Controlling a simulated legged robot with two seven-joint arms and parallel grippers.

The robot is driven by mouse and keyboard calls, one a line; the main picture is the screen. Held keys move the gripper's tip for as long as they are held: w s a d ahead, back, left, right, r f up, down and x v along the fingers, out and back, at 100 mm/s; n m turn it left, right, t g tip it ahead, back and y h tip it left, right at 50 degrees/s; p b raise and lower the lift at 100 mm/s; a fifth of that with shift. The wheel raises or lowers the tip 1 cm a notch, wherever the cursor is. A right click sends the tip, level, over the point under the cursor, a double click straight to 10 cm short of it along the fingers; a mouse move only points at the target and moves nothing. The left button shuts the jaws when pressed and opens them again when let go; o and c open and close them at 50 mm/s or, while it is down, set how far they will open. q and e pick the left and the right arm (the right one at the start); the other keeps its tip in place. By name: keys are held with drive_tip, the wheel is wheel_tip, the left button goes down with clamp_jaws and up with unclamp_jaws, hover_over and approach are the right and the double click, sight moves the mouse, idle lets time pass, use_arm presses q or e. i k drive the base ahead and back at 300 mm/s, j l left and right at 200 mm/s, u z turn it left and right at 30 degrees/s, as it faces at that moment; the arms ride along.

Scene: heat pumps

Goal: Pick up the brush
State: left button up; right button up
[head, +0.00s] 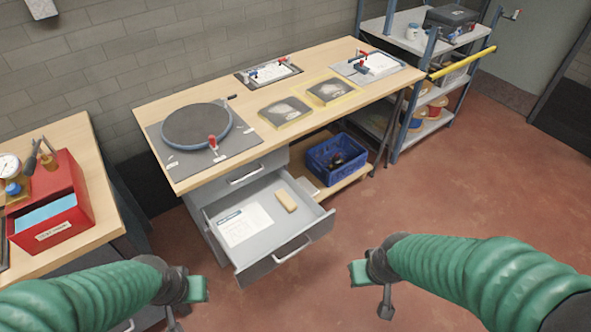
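A small tan block-shaped object (286,201), which looks like the brush, lies in the open grey drawer (320,222) under the workbench. No bristles can be made out. A white printed sheet (245,224) lies to its left in the drawer. My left gripper (197,289) is left of and below the drawer, apart from it. My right gripper (358,273) is to the right of and below the drawer, also apart from it. Both show green fingertips with nothing visible in them; whether they are open or shut is unclear.
The wooden workbench (270,65) carries a round dark turntable (196,125) and several flat panels. A blue crate (336,160) sits on the shelf below. A red box (50,205) stands on the left table. The open drawer front juts out; red floor on the right is clear.

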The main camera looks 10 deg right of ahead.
sight(282, 196)
drive_tip(key=i+l+u, duration=0.45)
drive_tip(key=u, duration=0.3)
drive_tip(key=i+l+u, duration=0.15)
drive_tip(key=l+u, duration=0.2)
drive_tip(key=i+l+u, duration=0.1)
drive_tip(key=l+u, duration=0.25)
drive_tip(key=l, duration=0.1)
